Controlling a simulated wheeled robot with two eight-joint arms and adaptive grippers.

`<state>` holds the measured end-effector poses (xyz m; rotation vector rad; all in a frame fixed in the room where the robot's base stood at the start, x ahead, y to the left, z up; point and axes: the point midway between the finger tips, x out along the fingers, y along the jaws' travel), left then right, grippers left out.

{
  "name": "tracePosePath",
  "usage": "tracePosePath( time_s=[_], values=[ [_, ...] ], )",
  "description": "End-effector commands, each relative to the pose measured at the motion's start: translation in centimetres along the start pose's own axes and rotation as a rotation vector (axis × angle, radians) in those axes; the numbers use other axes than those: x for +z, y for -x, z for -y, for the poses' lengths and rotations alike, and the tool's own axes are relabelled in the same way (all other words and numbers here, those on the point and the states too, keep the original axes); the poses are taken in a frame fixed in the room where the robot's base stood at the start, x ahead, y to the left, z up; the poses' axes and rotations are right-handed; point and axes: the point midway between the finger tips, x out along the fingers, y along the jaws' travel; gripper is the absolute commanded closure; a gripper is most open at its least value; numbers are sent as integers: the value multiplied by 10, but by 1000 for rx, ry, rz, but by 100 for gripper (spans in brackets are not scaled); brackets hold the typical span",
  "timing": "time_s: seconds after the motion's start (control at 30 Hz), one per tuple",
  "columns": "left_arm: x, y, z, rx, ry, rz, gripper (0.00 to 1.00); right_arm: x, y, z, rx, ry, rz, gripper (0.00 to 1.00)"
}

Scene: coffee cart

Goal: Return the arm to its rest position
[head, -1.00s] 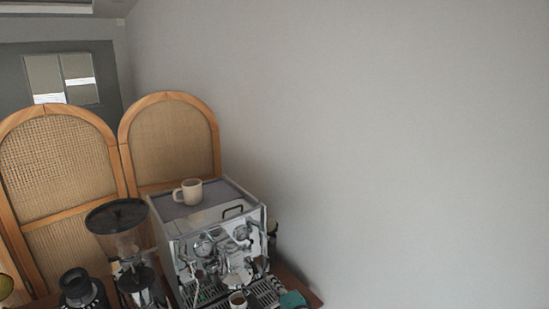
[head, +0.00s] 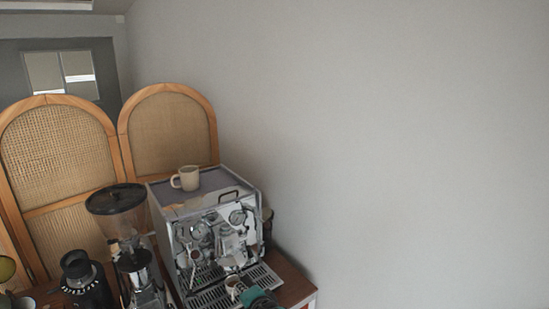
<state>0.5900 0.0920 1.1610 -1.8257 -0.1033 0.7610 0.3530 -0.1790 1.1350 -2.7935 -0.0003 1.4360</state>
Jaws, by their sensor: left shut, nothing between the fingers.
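My left gripper (head: 257,296), teal and dark, shows only in part at the bottom edge of the head view. It is shut and empty, over the front of the espresso machine (head: 160,218), just to the right of a small cup (head: 232,286). Whether it touches the cup I cannot tell. The cup stands on the machine's drip tray (head: 207,296). The rest of my left arm is below the frame, and my right gripper is not in view.
A beige mug (head: 186,178) stands on top of the machine. A grinder (head: 118,200) and a dark device (head: 84,284) stand to its left. Cane screens (head: 55,150) are behind. A bare wall (head: 420,150) fills the right, beside the brown cart top (head: 295,287).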

Motion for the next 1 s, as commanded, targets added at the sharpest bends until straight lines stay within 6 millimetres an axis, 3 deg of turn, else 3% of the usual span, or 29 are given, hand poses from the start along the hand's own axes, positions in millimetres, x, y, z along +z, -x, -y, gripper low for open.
tracePosePath(
  time_s=[0.27, 0.4, 0.5, 0.7, 1.0],
  values=[
    [112, 19, -30, 250, 317, 85, 100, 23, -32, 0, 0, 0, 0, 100],
    [164, 43, -62, 385, 532, 120, 100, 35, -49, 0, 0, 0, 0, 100],
    [191, 62, -88, 468, 686, 135, 100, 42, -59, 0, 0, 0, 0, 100],
    [218, 90, -126, 578, 914, 144, 100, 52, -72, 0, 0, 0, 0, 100],
    [221, 99, -136, 614, 995, 141, 100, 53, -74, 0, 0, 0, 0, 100]
  ],
)
